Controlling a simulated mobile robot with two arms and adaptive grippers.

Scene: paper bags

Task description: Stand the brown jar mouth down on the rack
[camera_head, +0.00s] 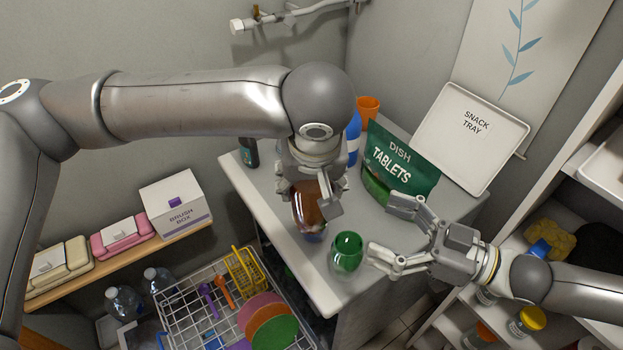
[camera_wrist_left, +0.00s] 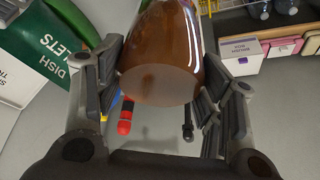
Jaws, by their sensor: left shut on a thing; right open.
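The brown jar (camera_head: 309,210) is see-through and held over the counter's front part; it also shows in the left wrist view (camera_wrist_left: 165,55). My left gripper (camera_head: 316,196) is shut on it, with a finger on either side. A round end of the jar that looks closed faces the wrist camera; its mouth is not clear to see. The white wire rack (camera_head: 184,328) stands low in front of the counter, left of and below the jar. My right gripper (camera_head: 388,232) is open and empty, its fingers just right of a green glass jar (camera_head: 347,252) on the counter.
Colored plates (camera_head: 272,330), a yellow basket (camera_head: 243,272) and utensils occupy the rack. A brush box (camera_head: 174,208) is at left.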

